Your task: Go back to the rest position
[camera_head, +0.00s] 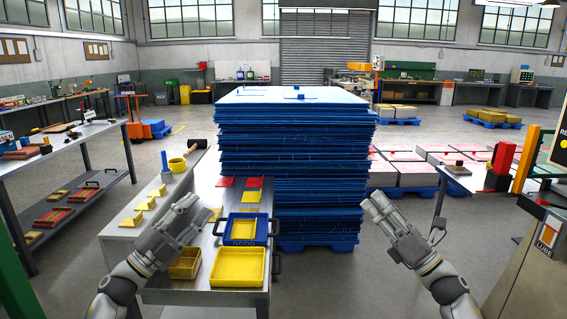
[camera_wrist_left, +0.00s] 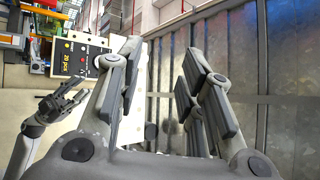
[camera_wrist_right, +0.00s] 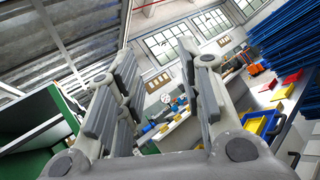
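My left gripper (camera_head: 188,210) is raised in front of the work table in the head view, its fingers pointing up and inward. Its fingers stand apart with nothing between them in the left wrist view (camera_wrist_left: 160,68). My right gripper (camera_head: 377,206) is raised over the open floor right of the blue stack. In the right wrist view its fingers (camera_wrist_right: 158,62) are also apart and empty. Both arms come in from the bottom of the head view, well apart from each other.
A tall blue sheet stack (camera_head: 295,150) stands ahead. The steel work table (camera_head: 125,232) below my left gripper holds a yellow tray (camera_head: 238,266), a blue tray (camera_head: 262,228) and small yellow parts. A machine (camera_head: 535,250) stands at right. Floor between is clear.

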